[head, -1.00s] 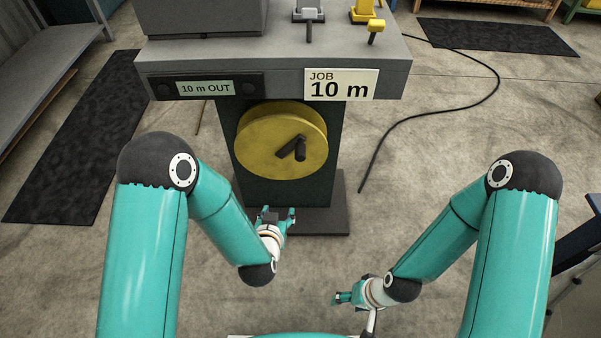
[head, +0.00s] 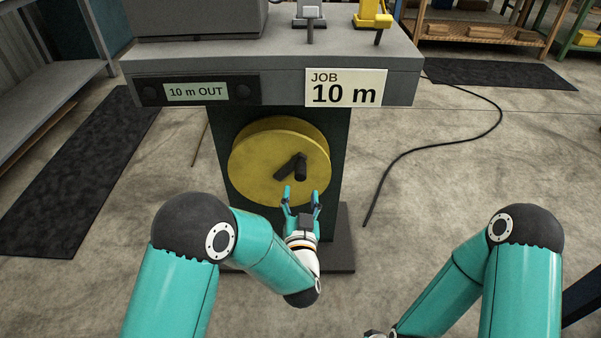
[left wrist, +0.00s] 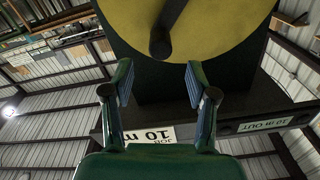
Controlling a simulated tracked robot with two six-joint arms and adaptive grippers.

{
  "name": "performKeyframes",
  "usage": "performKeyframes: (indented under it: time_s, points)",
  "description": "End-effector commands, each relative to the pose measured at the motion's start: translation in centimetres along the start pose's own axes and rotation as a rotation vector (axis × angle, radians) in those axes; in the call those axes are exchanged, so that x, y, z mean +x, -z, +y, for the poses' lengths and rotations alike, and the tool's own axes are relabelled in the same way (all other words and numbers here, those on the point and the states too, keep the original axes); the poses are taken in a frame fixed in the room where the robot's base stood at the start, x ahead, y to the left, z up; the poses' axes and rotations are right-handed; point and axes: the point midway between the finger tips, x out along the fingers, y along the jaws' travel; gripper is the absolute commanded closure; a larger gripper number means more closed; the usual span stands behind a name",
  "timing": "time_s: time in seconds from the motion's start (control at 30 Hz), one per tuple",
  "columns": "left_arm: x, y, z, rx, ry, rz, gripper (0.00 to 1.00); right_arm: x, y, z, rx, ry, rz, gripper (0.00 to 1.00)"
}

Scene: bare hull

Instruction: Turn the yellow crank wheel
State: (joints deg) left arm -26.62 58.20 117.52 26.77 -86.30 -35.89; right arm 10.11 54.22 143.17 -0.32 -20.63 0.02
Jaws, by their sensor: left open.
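The yellow crank wheel (head: 262,163) is a thick disc on the front of a dark green pedestal, with a black crank handle (head: 291,167) on its face. In the left wrist view the wheel (left wrist: 225,25) fills the upper part, and the black handle (left wrist: 163,35) hangs down between the fingers. My left gripper (head: 301,192) is open and empty, its fingers pointing up just below the handle, in front of the wheel's lower part. I cannot tell whether it touches the wheel. My right gripper is almost wholly cut off at the bottom edge of the head view; its fingers are out of sight.
A grey bench top (head: 270,62) overhangs above the wheel. It carries a "10 m OUT" display (head: 196,92) and a "JOB 10 m" sign (head: 345,88). A black cable (head: 440,145) lies on the floor at the right. Black mats lie on both sides.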

Motion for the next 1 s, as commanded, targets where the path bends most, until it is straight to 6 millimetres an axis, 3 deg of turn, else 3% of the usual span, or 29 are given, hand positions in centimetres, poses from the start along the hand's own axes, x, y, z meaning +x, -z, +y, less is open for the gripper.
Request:
performKeyframes:
  time_s: [0.2,0.4,0.6,0.9,1.0]
  points:
    - [4.9,-0.2,-0.1,-0.002,0.004,0.001,0.42,0.9,0.0,0.3,0.0,0.0,0.0,0.4]
    - [8.0,-0.2,0.0,0.0,0.001,0.0,0.42,1.4,0.0,0.5,0.0,0.0,0.0,0.4]
    - [9.3,-0.1,-0.1,0.001,0.0,-0.001,0.42,1.5,0.0,0.6,0.0,0.0,0.0,0.4]
    - [9.5,-0.1,-0.1,0.001,0.0,-0.002,0.42,1.5,0.0,0.5,0.0,0.0,0.0,0.4]
    - [9.4,-0.1,-0.1,0.001,0.0,-0.002,0.59,1.5,0.0,0.5,0.0,0.0,0.0,0.4]
